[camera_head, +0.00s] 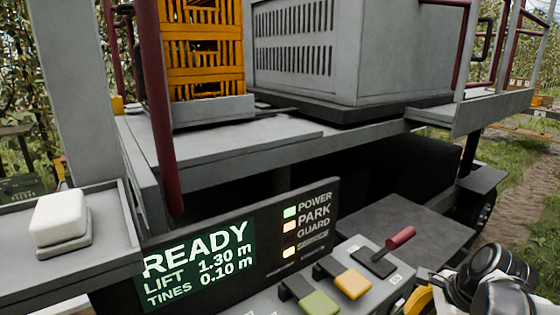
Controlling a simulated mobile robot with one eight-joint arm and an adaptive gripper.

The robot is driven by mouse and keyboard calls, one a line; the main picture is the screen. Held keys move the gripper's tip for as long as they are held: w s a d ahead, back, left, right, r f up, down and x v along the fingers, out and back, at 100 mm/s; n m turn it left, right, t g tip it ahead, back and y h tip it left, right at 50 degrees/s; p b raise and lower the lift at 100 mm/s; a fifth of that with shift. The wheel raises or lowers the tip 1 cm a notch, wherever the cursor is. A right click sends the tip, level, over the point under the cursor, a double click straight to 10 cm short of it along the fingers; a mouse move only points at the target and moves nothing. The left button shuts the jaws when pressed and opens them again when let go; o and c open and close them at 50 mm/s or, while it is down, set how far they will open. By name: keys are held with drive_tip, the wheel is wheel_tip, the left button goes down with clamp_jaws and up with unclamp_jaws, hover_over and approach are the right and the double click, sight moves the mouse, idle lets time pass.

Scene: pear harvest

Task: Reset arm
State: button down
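Dark, rounded jointed parts (495,275) show at the lower right edge; they look like part of my arm, but I cannot be sure. No gripper fingers show, so what my gripper holds cannot be seen. In front is a control console with a dark display panel (265,222). Its screen (203,262) reads READY, LIFT 1.30 m, TINES 0.10 m. Lights beside POWER, PARK, GUARD and SERVICE show on the panel. A green paddle switch (319,303), a yellow paddle switch (353,284) and a red-handled lever (400,238) sit on the console.
A white block (60,217) sits on a grey tray at the left. Behind the console is a grey platform (225,140) with yellow crates (203,50) and a large vented grey box (320,55). Dark red rails (160,110) stand around it. Grass and a path (530,190) lie right.

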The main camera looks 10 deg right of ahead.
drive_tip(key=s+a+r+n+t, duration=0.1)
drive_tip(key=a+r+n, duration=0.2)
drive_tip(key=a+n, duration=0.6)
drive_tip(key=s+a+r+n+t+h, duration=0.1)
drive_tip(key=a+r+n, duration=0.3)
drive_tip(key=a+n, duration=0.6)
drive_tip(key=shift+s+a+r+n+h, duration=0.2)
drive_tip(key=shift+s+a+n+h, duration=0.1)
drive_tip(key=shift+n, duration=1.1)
